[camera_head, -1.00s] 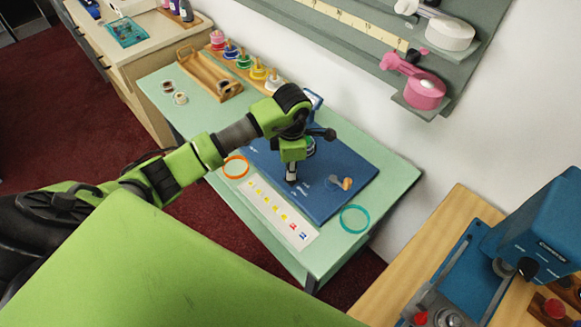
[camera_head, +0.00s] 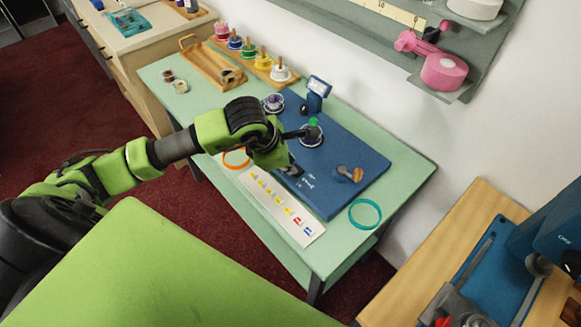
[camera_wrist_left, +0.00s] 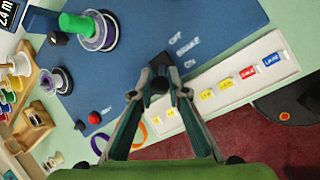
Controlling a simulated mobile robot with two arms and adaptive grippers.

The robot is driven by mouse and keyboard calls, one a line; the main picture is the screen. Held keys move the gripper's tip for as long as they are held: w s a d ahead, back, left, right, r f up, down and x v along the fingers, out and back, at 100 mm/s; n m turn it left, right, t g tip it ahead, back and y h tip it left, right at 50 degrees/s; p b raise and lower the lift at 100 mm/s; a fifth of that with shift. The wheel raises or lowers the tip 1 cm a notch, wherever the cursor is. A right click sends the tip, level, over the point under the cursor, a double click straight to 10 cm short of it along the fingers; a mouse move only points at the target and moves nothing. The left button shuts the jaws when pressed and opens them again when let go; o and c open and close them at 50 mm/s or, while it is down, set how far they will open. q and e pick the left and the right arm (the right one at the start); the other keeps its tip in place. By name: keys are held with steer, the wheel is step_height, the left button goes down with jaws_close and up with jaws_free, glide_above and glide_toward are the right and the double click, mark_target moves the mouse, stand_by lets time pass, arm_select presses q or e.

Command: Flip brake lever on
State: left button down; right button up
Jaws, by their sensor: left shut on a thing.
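The blue board (camera_head: 340,190) lies on the pale green table and carries white OFF, BRAKE and ON lettering, readable in the left wrist view. My left gripper (camera_head: 286,166) is at the board's near left edge, beside the lettering. In the left wrist view my gripper (camera_wrist_left: 160,86) has its two fingertips closed around the black knob of the brake lever (camera_wrist_left: 159,87). A dark lever base (camera_wrist_left: 161,62) shows just beyond the tips, next to the lettering. The fingers partly cover the lever, so I cannot tell which setting it stands at. My right gripper is not in view.
On the board are a spool with a green top (camera_head: 312,132), a small blue display (camera_head: 317,92) and an orange-brown crank (camera_head: 350,173). A white label strip (camera_head: 282,207) lies in front. A teal ring (camera_head: 365,213) and an orange ring (camera_head: 236,158) lie near the board.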

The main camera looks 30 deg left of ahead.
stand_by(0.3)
arm_select(q)
steer(key=c, duration=2.1)
jaws_free()
steer(key=shift+o, duration=0.7)
steer(key=shift+r, duration=0.15)
steer(key=v, duration=1.1)
steer(key=shift+s+r, duration=0.25)
steer(key=shift+r, duration=0.1)
steer(key=shift+a, duration=0.1)
steer(key=shift+f, duration=0.1)
